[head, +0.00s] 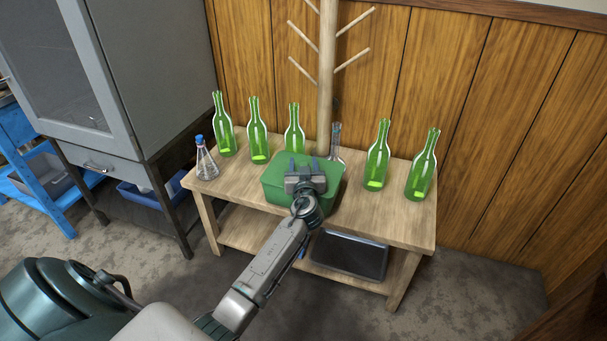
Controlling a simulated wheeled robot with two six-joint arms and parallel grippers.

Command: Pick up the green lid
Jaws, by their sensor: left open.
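The green lid (328,167) tops a green box (272,188) at the middle of the wooden table. My left gripper (305,163) is over the lid, its two fingers apart and pointing towards the back of the table. My gripper and wrist cover the middle of the lid and part of the box front. I cannot tell whether the fingers touch the lid. Nothing shows between the fingers. My right gripper is not in view.
Several green bottles (378,157) stand along the table (405,222), with a clear bottle (335,141) behind the box. A blue-stoppered flask (206,163) stands at the left end. A wooden peg stand (327,75) rises behind. A dark tray (349,255) is on the lower shelf.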

